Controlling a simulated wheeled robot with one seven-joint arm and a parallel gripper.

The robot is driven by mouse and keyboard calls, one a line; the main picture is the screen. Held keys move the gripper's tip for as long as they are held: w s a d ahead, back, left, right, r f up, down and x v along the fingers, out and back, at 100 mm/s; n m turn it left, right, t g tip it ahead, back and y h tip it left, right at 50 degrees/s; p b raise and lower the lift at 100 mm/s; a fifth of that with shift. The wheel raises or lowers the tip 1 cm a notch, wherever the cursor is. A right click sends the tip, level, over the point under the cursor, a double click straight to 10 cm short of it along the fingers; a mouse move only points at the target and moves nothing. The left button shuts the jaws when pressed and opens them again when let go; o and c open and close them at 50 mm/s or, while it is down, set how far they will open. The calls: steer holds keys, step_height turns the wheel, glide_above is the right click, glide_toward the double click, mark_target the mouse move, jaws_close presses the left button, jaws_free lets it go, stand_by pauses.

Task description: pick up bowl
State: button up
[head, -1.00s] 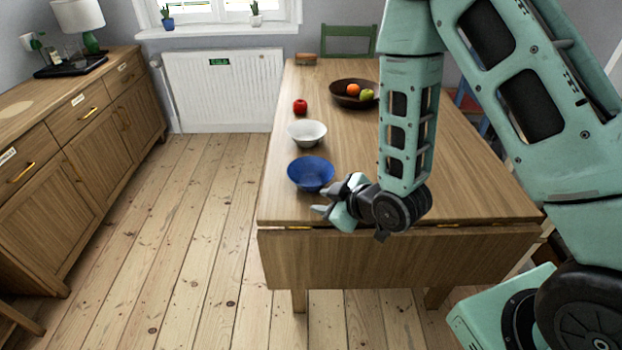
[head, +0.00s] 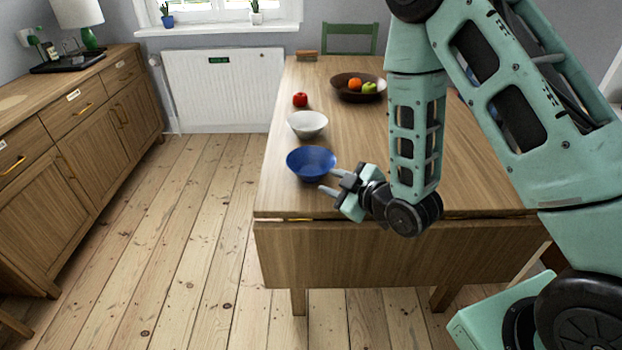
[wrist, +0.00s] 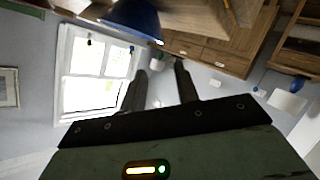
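A blue bowl (head: 311,163) stands upright on the wooden table (head: 400,150) near its front left corner. A white bowl (head: 307,124) stands just behind it. A dark brown bowl (head: 345,92) farther back holds an orange and green fruit. My gripper (head: 328,182) is at the right front of the blue bowl, fingers pointing left toward it, apart and with nothing between them. In the wrist view my gripper (wrist: 160,75) shows two spread fingers, and part of the blue bowl (wrist: 132,17) shows at the top edge. Whether a finger touches the bowl is hard to tell.
A red apple (head: 300,100) lies behind the white bowl. A green chair (head: 349,40) stands at the table's far end. A wooden sideboard (head: 90,150) with a lamp (head: 78,20) is on the left. Bare floor (head: 200,220) lies between sideboard and table.

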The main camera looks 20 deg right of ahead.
steer(key=shift+w+a+f+b, duration=0.35)
steer(key=shift+w+f+b, duration=0.4)
steer(key=shift+b, duration=1.4)
steer(key=w+b, duration=0.1)
steer(key=b, duration=0.3)
steer(key=shift+w+a, duration=0.1)
steer(key=shift+a, duration=0.1)
steer(key=shift+w+a+r, duration=0.1)
steer(key=shift+w, duration=0.15)
steer(key=x, duration=0.4)
steer(key=shift+w, duration=0.1)
steer(key=shift+f+x, duration=0.15)
steer(key=shift+x, duration=1.2)
steer(key=shift+f+x, duration=0.1)
steer(key=shift+x, duration=1.2)
jaws_close()
